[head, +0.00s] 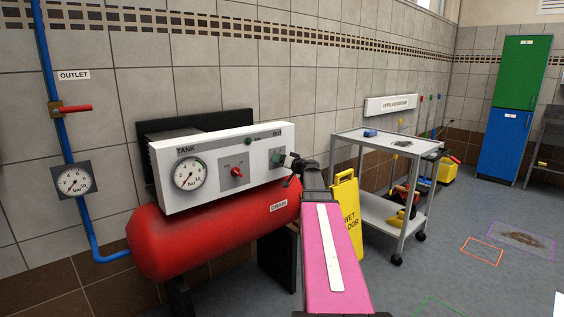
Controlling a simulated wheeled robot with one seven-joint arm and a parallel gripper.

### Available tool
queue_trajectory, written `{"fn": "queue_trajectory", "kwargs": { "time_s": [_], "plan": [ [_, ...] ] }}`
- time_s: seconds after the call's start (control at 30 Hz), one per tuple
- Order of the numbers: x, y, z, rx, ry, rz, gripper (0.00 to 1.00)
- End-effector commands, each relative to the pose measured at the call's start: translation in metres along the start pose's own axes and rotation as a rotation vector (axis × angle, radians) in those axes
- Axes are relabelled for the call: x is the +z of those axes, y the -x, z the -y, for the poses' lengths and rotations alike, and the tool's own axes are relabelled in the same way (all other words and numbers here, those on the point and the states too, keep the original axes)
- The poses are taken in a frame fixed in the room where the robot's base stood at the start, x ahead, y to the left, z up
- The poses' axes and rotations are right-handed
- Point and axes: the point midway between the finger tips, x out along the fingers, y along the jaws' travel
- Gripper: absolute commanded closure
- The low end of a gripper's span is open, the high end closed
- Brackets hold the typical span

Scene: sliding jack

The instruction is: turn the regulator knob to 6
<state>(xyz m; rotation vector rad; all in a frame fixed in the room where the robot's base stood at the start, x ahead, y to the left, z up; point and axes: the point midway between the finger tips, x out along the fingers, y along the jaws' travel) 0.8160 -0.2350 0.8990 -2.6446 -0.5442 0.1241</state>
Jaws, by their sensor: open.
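The compressor's white panel (220,191) carries a TANK dial (190,174) at its left, with the needle toward the low end. A small red knob (236,172) sits on the panel's middle, with tiny labels beside it that I cannot read. Under the word OUT, a partly covered round face (276,157) shows some green. My gripper (290,166) is open at the panel's right end, in front of this area. I cannot make out a numbered regulator knob, nor whether my fingers touch anything there; my arm hides part of the panel's right end.
The red tank (210,232) lies below the panel. On the left wall, a blue pipe (57,70) has a red-handled valve (75,109) and a gauge (74,181). A yellow wet-floor sign (348,212) and a grey cart (388,142) stand right of my arm.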

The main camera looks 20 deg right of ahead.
Motion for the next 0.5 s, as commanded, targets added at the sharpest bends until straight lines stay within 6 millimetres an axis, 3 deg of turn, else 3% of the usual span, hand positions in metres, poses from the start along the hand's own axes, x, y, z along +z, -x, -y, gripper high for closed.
{"fn": "queue_trajectory", "kwargs": {
  "time_s": [0.23, 0.37, 0.4, 0.5],
  "plan": [
    [0.0, -0.0001, 0.0001, 0.0, 0.0, 0.0, 0.33],
    [0.0, -0.0001, 0.0, 0.0, 0.0, 0.0, 0.75],
    [0.0, 0.0, 0.0, 0.0, 0.0, 0.0, 0.79],
    [0.0, 0.0, 0.0001, 0.0, 0.0, 0.0, 0.79]
  ]
}}
